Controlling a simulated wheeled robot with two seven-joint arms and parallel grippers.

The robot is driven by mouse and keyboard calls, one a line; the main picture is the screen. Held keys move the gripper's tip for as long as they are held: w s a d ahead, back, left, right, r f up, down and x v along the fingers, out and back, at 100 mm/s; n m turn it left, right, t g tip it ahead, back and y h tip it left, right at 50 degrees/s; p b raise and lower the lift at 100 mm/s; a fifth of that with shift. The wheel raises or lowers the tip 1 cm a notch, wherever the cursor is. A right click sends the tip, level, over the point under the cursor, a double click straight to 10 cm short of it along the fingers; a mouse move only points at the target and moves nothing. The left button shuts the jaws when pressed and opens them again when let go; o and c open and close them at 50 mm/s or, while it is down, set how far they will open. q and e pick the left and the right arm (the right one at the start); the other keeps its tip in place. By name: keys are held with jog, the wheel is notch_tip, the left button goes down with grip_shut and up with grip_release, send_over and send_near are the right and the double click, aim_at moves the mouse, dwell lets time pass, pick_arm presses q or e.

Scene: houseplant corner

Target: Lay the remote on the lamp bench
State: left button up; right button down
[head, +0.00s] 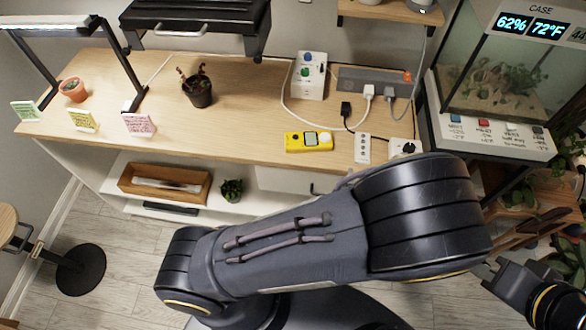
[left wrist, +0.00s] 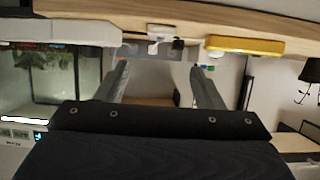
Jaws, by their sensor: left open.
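The lamp bench (head: 250,108) is a light wooden top along the wall. I cannot tell for certain which thing is the remote. A slim white piece with small dark marks (head: 362,148) lies near the bench's front edge, right of a yellow handheld device (head: 309,141). The yellow device also shows in the left wrist view (left wrist: 245,46). My left gripper (left wrist: 162,88) is open and empty, facing the bench front; my arm hides it in the head view. My right gripper (head: 486,274) is at the lower right, away from the bench; its jaw gap is unclear.
A lamp (head: 132,55), a dark potted plant (head: 198,90) and small cards stand on the bench. White sockets (head: 310,75) and cables lie at the back right. A glass tank (head: 500,90) stands right. The bench's middle is clear. A wooden tray (head: 140,192) sits below.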

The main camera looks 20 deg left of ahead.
pick_arm(q)
jog(key=s+a+r+g+h, duration=0.2)
jog(key=a+r+g+h, duration=0.1)
jog(key=r+h, duration=0.3)
jog(key=s+a+r+g+h, duration=0.25)
jog(key=r+h, duration=0.25)
jog(key=r, duration=0.3)
jog(key=s+a+r+m+g+y, duration=0.1)
jog(key=s+a+y, duration=0.2)
jog(key=s+a, duration=1)
jog(key=shift+s+a+r+m+g, duration=0.25)
jog(key=shift+s+r+m+g, duration=0.15)
jog(key=shift+s, duration=0.15)
